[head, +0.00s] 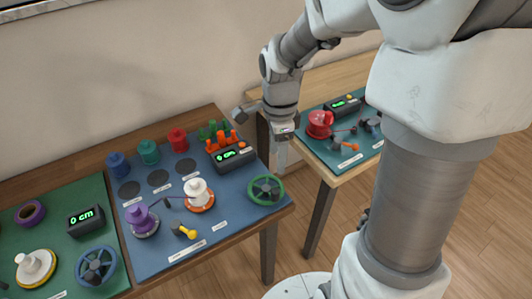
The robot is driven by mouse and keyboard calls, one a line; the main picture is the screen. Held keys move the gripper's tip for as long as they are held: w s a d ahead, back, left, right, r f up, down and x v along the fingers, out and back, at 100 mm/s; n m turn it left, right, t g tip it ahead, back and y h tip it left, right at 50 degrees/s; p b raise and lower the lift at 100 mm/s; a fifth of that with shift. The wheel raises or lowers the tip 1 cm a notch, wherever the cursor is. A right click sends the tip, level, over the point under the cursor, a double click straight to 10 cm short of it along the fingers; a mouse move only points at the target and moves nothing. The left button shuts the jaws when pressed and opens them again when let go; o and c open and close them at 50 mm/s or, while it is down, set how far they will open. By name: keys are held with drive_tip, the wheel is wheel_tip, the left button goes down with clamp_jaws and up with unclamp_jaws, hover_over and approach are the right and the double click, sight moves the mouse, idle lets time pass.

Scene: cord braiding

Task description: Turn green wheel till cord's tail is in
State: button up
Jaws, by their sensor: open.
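The green wheel (266,190) lies at the front right corner of the blue mat (225,222). My gripper (281,164) points down just behind and right of the wheel, apart from it as far as I can tell. It is open and holds nothing that I can see. A thin dark cord (170,197) shows between the purple spool (142,220) and the white spool (197,192) on its orange base. The cord's tail is too small to make out. A black counter (233,158) with green digits stands behind the wheel.
Blue (118,165), teal (148,152) and red (177,140) spools stand along the back. A yellow-handled tool (186,232) lies in front. A green mat at left holds a blue wheel (96,266). A second table at right carries a red spool (320,124).

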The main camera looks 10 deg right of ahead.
sight(276, 191)
wheel_tip(276, 191, down, 16)
drive_tip(key=shift+r+b, duration=0.25)
drive_tip(key=shift+b, duration=0.8)
drive_tip(key=shift+c, duration=0.3)
clamp_jaws()
